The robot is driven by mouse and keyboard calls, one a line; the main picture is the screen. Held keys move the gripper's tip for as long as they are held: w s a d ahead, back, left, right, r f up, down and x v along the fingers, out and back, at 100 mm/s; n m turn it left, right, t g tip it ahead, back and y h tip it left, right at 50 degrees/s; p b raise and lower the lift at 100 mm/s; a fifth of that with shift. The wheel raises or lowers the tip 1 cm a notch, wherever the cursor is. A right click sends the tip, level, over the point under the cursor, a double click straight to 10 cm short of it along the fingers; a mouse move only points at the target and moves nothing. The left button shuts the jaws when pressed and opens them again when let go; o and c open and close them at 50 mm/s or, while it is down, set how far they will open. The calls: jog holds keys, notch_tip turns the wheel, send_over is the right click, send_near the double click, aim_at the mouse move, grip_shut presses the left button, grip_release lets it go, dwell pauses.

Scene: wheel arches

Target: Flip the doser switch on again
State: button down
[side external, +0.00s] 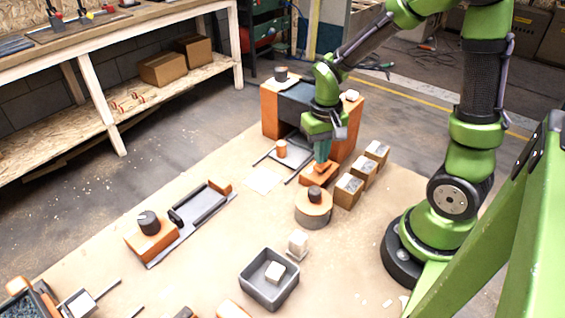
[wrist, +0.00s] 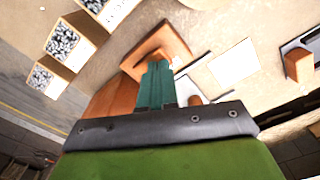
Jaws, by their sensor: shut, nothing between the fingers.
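A low orange base (side external: 316,179) with a small raised orange piece (side external: 323,167) on top sits on the table in front of the orange-and-dark machine (side external: 270,112). I take this to be the switch; its on or off position is too small to tell. My gripper (side external: 322,158) points down right over it, with its teal fingers together and nothing held. In the wrist view the closed fingertips (wrist: 158,66) overlap the orange base (wrist: 172,40) and hide part of it. I cannot tell whether they touch it.
Several boxes filled with grey bits (side external: 348,190) stand just right of the switch. A dark tray (side external: 268,290) holds a pale block.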

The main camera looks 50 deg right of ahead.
aim_at(320, 167)
jog(key=shift+f, duration=0.95)
dwell(0.4)
jog(key=shift+r, duration=3.55)
jog(key=shift+s+a+f, duration=0.1)
jog(key=shift+a+f, duration=0.05)
jog(key=shift+a, duration=0.05)
jog(key=s+a+r+n+t+y, duration=0.1)
jog(key=s+a+r+t, duration=0.1)
jog(key=r, duration=0.4)
jog(key=s+a+r+n+t+y, duration=0.1)
jog(key=s+a+r+t, duration=0.2)
jog(key=a+r+t, duration=0.2)
jog(key=shift+s+a+r, duration=0.2)
jog(key=shift+a+r, duration=0.4)
jog(key=shift+a, duration=0.05)
jog(key=shift+d, duration=0.1)
